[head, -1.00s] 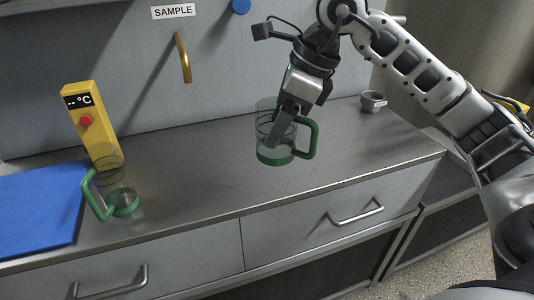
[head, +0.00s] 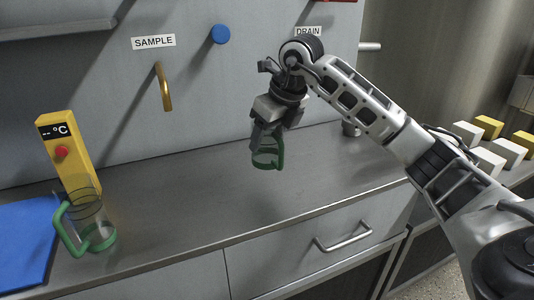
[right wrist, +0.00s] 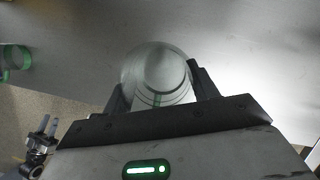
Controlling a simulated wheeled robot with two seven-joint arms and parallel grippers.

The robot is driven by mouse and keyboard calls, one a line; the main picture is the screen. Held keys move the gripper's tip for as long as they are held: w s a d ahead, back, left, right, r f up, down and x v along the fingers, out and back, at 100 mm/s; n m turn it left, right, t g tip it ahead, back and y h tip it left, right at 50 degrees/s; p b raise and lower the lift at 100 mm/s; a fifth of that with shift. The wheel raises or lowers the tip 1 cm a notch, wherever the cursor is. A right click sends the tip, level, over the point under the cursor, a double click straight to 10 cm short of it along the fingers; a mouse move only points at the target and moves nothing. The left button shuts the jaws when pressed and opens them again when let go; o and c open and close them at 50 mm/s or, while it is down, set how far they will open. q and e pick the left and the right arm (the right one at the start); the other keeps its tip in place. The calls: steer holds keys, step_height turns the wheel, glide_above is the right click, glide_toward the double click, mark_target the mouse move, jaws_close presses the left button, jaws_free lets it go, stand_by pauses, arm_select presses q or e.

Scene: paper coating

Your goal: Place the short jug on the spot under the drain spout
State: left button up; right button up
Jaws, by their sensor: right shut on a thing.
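My right gripper (head: 266,127) is shut on a clear jug with a green base and handle (head: 267,157). It holds the jug upright, seemingly above the grey counter near the back wall. In the right wrist view the jug (right wrist: 160,75) sits between the fingers (right wrist: 158,92). The DRAIN label (head: 308,31) is on the wall, up and right of the jug. My right arm covers the area below it, and I see no drain spout. In the right wrist view my left gripper (right wrist: 48,124) shows small at lower left, its fingers apart and empty.
A taller green-handled jug (head: 92,222) stands at left by the yellow thermometer post (head: 65,150) and blue mat (head: 25,240). A brass spout (head: 164,88) hangs under SAMPLE (head: 153,42). A grey cup (head: 351,129) is partly behind my arm. The middle counter is clear.

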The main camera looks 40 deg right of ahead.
mark_target(267, 153)
steer(key=shift+w+d+f, duration=0.25)
steer(key=shift+w+f, duration=0.2)
steer(key=shift+f, duration=0.2)
steer(key=shift+w+d+f, duration=0.25)
steer(key=shift+w+f, duration=0.2)
steer(key=shift+f, duration=0.15)
steer(key=shift+w+f, duration=0.1)
steer(key=shift+f, duration=1.55)
steer(key=shift+d+f+b, duration=0.1)
steer(key=shift+f+b, duration=0.05)
steer(key=shift+b, duration=0.15)
steer(key=o, duration=1.1)
